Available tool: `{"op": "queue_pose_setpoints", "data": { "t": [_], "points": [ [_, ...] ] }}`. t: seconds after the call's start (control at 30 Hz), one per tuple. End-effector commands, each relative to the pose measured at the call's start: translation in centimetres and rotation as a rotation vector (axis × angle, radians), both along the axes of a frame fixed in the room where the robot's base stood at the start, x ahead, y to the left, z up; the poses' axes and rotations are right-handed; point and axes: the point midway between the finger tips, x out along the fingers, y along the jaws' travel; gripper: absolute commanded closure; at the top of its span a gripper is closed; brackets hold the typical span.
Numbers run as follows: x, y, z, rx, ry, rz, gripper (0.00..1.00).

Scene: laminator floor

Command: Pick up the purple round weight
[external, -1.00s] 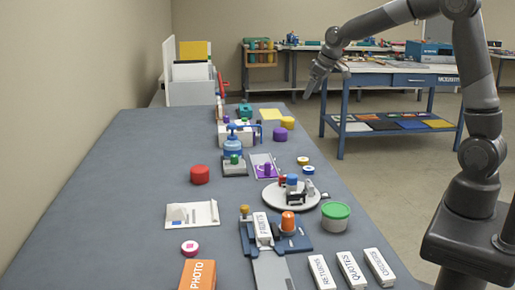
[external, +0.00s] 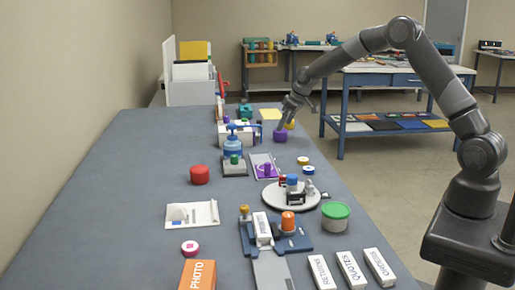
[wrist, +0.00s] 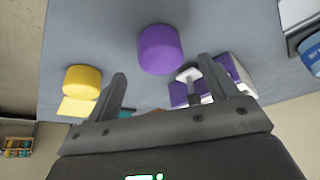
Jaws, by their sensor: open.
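The purple round weight (external: 280,136) stands on the far part of the grey table, near its right edge. In the wrist view the purple weight (wrist: 160,49) is a squat cylinder at upper middle, ahead of the gap between my fingers. My gripper (external: 287,121) is open and empty, just above the weight in the external view. In the wrist view the two fingers of my gripper (wrist: 162,76) stand apart and do not touch the weight.
A yellow round weight (wrist: 83,81) stands left of the purple one in the wrist view, close to my left finger. A white and purple device (wrist: 238,72) lies by my right finger. A blue pump bottle (external: 233,146) and a red round weight (external: 200,174) stand nearer on the table.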

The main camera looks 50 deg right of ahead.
Motion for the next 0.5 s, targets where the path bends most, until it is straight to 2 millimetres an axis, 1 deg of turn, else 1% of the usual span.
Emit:
{"op": "queue_pose_setpoints", "data": {
  "t": [0.13,0.3,0.4,0.5],
  "points": [
    [0.4,0.1,-1.0,0.0,0.001,0.0,0.21],
    [1.5,0.5,-3.3,0.001,0.002,0.0,0.21],
    [2.0,0.5,-4.3,0.001,0.001,0.0,0.21],
    [2.2,0.6,-4.8,0.0,0.0,0.0,0.21]
  ]
}}
